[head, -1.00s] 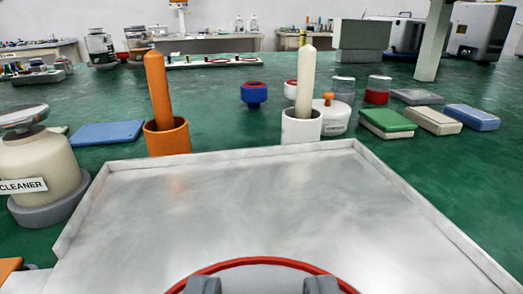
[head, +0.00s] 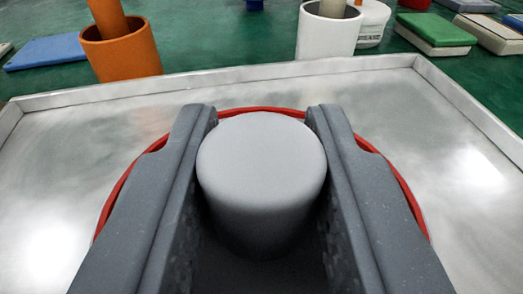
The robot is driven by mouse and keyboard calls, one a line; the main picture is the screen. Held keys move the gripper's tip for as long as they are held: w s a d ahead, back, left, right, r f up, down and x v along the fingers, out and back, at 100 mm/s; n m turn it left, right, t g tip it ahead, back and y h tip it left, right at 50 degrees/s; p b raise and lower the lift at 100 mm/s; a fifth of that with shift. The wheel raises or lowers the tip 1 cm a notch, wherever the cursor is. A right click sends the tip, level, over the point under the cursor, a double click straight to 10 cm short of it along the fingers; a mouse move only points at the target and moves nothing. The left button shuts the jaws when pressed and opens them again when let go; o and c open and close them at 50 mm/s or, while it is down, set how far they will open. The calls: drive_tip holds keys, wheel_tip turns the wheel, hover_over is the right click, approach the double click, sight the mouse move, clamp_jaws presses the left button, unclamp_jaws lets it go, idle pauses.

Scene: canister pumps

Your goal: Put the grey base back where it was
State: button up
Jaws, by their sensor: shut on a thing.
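My gripper (head: 261,115) is shut on a grey, round-topped cylinder, which I take to be the grey base (head: 261,165). One dark grey finger presses on each side of it. Its lower part falls into shadow between the fingers. A red ring-shaped rim (head: 412,200) curves around behind the base and out past both fingers. My fingers hide much of the ring. I cannot tell whether the base touches the surface below it.
A shiny metal tray (head: 478,165) with a raised rim fills the foreground. Beyond its far edge on the green surface stand an orange cup (head: 122,55), a white cup (head: 328,35), a blue slab (head: 55,50) and a green-topped block (head: 435,30). The tray's right side is clear.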

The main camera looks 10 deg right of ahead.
drive_tip(key=o, duration=1)
drive_tip(key=shift+d, duration=0.1)
drive_tip(key=shift+r, duration=0.1)
drive_tip(key=shift+s, duration=0.3)
drive_tip(key=p+v, duration=0.2)
drive_tip(key=v, duration=0.9)
drive_tip(key=shift+s+p, duration=0.25)
drive_tip(key=shift+p, duration=0.1)
